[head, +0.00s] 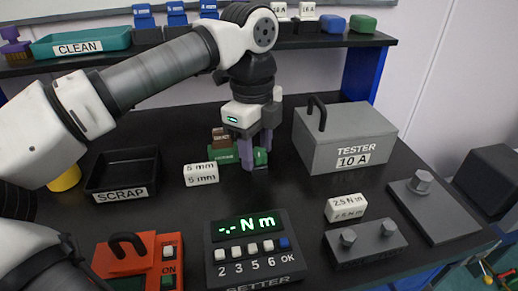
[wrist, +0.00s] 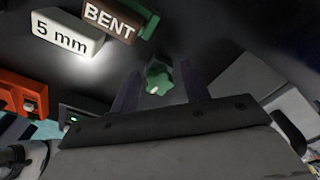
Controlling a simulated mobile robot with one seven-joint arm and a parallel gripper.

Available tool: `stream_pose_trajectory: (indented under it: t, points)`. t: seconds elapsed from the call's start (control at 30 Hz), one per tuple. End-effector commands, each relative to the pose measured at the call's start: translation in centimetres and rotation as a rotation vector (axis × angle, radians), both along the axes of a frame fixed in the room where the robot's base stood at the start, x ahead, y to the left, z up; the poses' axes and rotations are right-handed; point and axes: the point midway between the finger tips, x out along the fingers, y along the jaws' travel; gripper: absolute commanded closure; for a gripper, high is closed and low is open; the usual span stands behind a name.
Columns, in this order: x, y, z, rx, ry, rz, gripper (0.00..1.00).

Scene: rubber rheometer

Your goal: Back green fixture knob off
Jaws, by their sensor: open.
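The green fixture (head: 222,154) stands on the black bench behind the white 5 mm block, with a brown block (head: 221,137) on it. Its green lobed knob (head: 260,156) is on the right side. In the wrist view the knob (wrist: 158,79) shows between my two purple fingers, with a gap on each side. My gripper (head: 257,162) is open and points down around the knob; it also shows in the wrist view (wrist: 160,84). My fingers hide part of the fixture and knob in the head view. The wrist view shows a BENT label (wrist: 110,20) near green fixture parts (wrist: 140,14).
The white 5 mm block (head: 201,174) lies just in front of the fixture. The grey tester (head: 345,140) stands close on the right, the black scrap tray (head: 122,172) on the left. The setter (head: 251,250) with its lit display and a red ON box (head: 138,262) are in front.

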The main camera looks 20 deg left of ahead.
Motion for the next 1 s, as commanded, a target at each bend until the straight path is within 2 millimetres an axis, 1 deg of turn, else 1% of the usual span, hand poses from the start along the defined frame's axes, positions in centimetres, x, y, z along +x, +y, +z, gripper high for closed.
stream_pose_trajectory:
  t: [0.03, 0.1, 0.2, 0.37, 0.5, 0.63, 0.73, 0.93, 1.0]
  points:
    - [0.38, -0.86, 0.61, 0.055, 0.01, -0.076, 0.54]
    - [0.43, -0.86, 0.61, 0.056, 0.008, -0.159, 0.54]
    - [0.46, -0.88, 0.58, 0.056, 0.007, -0.238, 0.54]
    - [0.48, -0.95, 0.56, 0.055, 0.005, -0.317, 0.54]
    - [0.48, -1.05, 0.61, 0.055, 0.0, -0.49, 0.54]
    - [0.45, -1.1, 0.63, 0.054, -0.006, -0.621, 0.54]
    - [0.44, -1.1, 0.63, 0.052, -0.008, -0.662, 0.54]
    - [0.41, -1.05, 0.63, 0.052, -0.01, -0.662, 0.55]
    - [0.42, -1.05, 0.63, 0.051, -0.011, -0.661, 0.64]
